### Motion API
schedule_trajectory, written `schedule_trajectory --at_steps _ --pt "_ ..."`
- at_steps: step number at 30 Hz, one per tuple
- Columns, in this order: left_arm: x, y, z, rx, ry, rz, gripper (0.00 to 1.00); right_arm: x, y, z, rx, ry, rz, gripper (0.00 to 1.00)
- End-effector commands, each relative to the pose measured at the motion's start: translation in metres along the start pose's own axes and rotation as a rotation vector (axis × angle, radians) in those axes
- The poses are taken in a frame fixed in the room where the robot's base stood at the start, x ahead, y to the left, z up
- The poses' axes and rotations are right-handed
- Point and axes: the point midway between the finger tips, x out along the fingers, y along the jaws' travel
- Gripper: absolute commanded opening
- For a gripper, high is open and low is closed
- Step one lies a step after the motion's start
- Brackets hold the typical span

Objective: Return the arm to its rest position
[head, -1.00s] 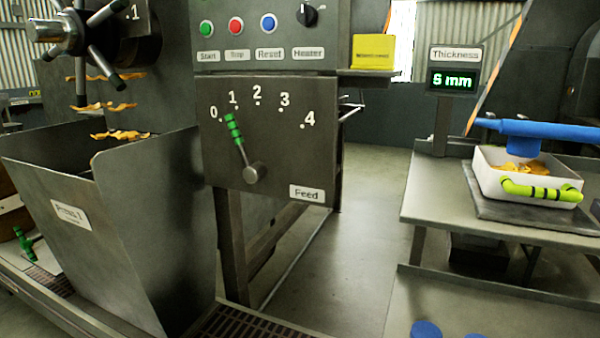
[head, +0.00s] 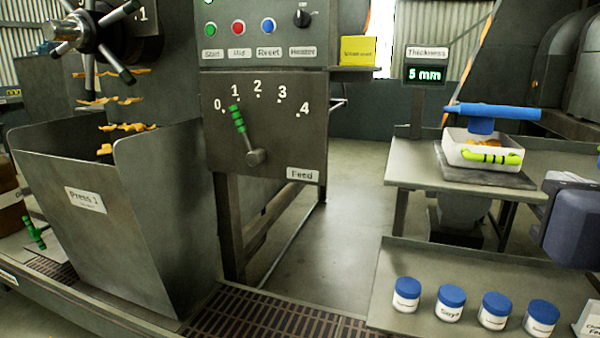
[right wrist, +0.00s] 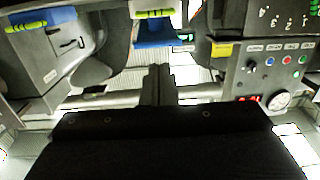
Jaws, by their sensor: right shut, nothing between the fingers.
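In the head view, part of my right arm (head: 575,225) shows as a dark blue-grey shape at the right edge, above the lower shelf and right of the thickness gauge bench. In the right wrist view, my right gripper's two fingers (right wrist: 158,86) stand close together beyond the dark gripper body, shut with nothing between them. That view looks upside down towards the press panel. My left gripper is out of view. The green-handled Feed lever (head: 238,119) points near the 1 mark, with no gripper on it.
The Press 1 bin (head: 85,200) stands at left, with flakes falling above it. The white tray (head: 463,156) rests under a blue bar beside the display (head: 425,74) reading 5 mm. Several blue-lidded jars (head: 450,303) line the lower shelf (head: 400,262). The floor gap between is open.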

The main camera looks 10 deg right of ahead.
Motion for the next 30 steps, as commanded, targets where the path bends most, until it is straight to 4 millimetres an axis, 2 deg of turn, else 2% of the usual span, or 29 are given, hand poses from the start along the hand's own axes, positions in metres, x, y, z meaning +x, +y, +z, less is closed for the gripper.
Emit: schedule_trajectory --at_steps 8,11,14,15,18,21,24,30 --pt "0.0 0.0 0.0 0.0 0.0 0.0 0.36 0.033 -0.006 0.075 -0.011 -0.208 -0.075 0.0" --pt "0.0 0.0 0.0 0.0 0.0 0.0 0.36 0.044 -0.011 0.116 -0.013 -0.315 -0.121 0.0" --pt "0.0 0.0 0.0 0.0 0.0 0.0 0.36 0.051 -0.019 0.169 -0.008 -0.453 -0.184 0.0" --pt "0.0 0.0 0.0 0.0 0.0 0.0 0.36 0.052 -0.024 0.194 -0.005 -0.519 -0.217 0.0" --pt "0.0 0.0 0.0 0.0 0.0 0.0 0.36 0.047 -0.036 0.253 0.011 -0.674 -0.301 0.0" --pt "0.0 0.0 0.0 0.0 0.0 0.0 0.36 0.035 -0.048 0.299 0.032 -0.801 -0.376 0.0" --pt "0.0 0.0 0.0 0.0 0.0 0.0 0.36 0.02 -0.058 0.336 0.056 -0.906 -0.443 0.0" --pt "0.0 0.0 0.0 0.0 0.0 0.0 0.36 -0.017 -0.078 0.395 0.115 -1.089 -0.565 0.0"
